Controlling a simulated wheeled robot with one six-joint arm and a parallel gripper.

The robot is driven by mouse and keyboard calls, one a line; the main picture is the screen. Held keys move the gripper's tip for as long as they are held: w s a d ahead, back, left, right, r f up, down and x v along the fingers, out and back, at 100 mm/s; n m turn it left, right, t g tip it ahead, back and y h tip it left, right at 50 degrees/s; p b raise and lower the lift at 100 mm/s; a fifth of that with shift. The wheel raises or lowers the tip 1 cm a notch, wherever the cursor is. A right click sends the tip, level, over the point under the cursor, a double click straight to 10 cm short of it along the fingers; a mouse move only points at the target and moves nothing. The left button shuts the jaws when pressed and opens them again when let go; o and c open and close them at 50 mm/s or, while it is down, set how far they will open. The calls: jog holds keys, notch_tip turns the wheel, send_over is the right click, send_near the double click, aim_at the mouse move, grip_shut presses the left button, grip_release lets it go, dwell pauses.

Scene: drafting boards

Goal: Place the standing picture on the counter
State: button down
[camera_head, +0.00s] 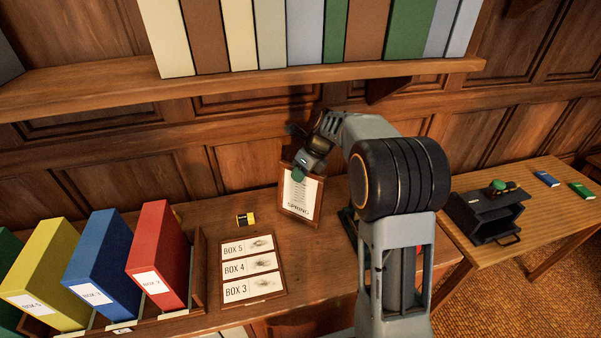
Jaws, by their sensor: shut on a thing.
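The standing picture (301,201) is a wood-framed white sheet with lines of text and the word "SPRING". It is upright and slightly tilted in view, near the panelled back wall. My gripper (299,174) reaches down from the upper right and is shut on its upper part, with a green fingertip in front of the sheet. The wooden counter (205,221) lies below. I cannot tell whether the frame's bottom edge touches it. My arm hides part of the counter to the right of the picture.
Yellow, blue and red binders (160,255) stand in a wooden rack at left. A book shelf (250,82) overhangs behind. A side table (551,204) holds a dark tray (484,216).

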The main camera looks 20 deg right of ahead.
jog(key=shift+w+f, duration=0.2)
jog(key=shift+f, duration=0.05)
jog(key=shift+f, duration=0.15)
jog(key=c, duration=1)
grip_release()
